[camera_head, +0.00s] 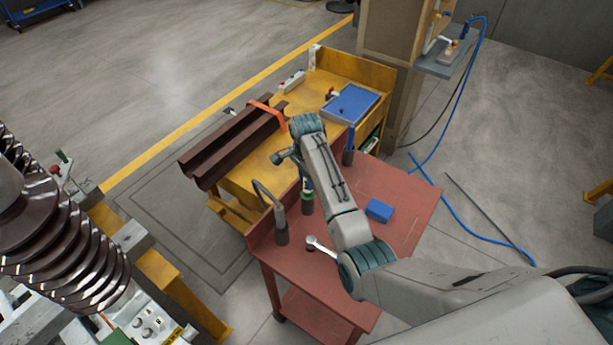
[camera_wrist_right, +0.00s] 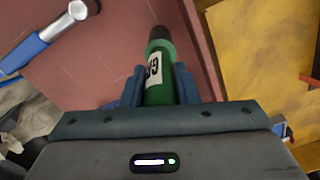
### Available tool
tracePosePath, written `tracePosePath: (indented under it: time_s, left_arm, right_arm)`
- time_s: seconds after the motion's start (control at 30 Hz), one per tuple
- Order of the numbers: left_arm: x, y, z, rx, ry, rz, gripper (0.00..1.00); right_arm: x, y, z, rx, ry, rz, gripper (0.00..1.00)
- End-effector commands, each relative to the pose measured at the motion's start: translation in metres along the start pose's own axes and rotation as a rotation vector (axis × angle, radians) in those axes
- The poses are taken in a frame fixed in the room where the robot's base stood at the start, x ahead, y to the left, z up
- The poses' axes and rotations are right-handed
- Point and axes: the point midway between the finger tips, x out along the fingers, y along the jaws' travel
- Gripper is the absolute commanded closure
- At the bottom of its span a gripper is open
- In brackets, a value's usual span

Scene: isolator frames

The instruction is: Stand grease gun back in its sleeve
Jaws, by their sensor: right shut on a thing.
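The grease gun (camera_wrist_right: 158,85), a green cylinder with a white label, is between the fingers of my right gripper (camera_wrist_right: 157,82), which is shut on it. Its far end meets a black round part (camera_wrist_right: 158,34); I cannot tell whether that is its own cap or the sleeve. In the head view the green part (camera_head: 308,195) shows just above a dark upright sleeve (camera_head: 308,208) on the red cart (camera_head: 385,220). How far it is inside is unclear. My right gripper is mostly hidden there behind my arm. My left gripper is not in view.
A dark holder with a curved hose (camera_head: 282,232) stands close on the left, and another dark holder (camera_head: 348,157) stands behind. A yellow bench (camera_head: 245,180) with brown steel channels stands behind.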

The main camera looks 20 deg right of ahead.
Motion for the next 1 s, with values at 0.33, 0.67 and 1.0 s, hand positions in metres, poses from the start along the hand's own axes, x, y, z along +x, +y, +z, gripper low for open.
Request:
tracePosePath:
  time_s: [0.33,0.67,1.0]
  left_arm:
    - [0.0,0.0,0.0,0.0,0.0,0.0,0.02]
    - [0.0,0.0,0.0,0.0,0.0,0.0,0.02]
    - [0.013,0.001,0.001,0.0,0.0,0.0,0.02]
  right_arm:
    - [-0.001,0.0,0.0,0.0,0.0,-0.001,1.0]
    - [0.0,0.0,0.0,0.0,0.0,0.0,0.47]
    - [-0.028,-0.001,0.0,0.001,0.001,-0.005,0.47]
